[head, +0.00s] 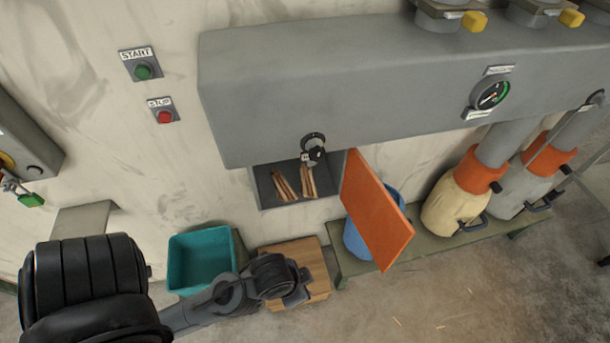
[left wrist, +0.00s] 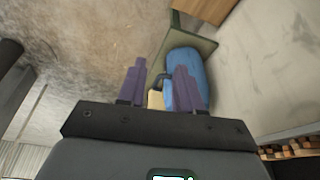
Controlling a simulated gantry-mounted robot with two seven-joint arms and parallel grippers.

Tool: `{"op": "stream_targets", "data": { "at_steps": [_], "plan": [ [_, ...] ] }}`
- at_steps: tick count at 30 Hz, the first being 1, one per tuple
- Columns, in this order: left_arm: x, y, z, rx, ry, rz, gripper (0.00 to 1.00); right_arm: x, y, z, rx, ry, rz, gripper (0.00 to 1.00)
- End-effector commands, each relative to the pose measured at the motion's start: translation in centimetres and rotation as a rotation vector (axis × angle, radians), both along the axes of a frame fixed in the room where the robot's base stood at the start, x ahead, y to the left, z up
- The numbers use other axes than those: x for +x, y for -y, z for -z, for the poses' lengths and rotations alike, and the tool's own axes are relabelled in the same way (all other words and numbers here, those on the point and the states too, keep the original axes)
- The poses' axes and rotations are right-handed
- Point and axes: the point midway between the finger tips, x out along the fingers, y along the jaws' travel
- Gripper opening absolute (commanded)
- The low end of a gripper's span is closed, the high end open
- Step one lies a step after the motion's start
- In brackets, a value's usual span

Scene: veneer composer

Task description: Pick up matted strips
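Several thin wooden strips lie in two small bundles, a left bundle (head: 284,187) and a right bundle (head: 308,183), inside an open compartment (head: 266,189) under the grey machine. The ends of the strips (left wrist: 298,146) show at the right edge of the left wrist view. My left gripper (head: 298,292) is below the compartment, in front of a wooden box, well apart from the strips. In the left wrist view its two purple fingers (left wrist: 160,82) stand apart with nothing held between them. My right gripper is not seen.
An orange door (head: 372,210) hangs open right of the compartment, partly hiding a blue bin (head: 356,242). A teal bin (head: 200,262) and the wooden box (head: 312,256) stand below. START (head: 143,72) and STOP (head: 164,117) buttons are on the wall.

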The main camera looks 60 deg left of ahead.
Motion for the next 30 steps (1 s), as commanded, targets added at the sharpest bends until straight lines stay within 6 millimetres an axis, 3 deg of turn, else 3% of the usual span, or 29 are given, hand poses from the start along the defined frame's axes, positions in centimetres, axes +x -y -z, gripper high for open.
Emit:
{"op": "stream_targets", "data": {
  "at_steps": [9,13,22,27,30],
  "plan": [
    [0.0,0.0,0.0,0.000,0.000,0.000,0.36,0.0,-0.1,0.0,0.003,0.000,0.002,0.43],
    [0.0,0.0,0.0,0.000,0.000,0.000,0.54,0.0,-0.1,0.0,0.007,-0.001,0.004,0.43],
    [0.1,0.2,0.0,-0.008,0.004,-0.009,0.54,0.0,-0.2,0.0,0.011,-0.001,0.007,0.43],
    [1.7,0.1,-0.5,-0.036,0.089,-0.050,0.54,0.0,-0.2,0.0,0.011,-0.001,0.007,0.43],
    [3.3,-0.4,0.7,-0.068,0.157,-0.132,0.54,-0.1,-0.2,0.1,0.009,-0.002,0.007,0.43]
  ]
}}
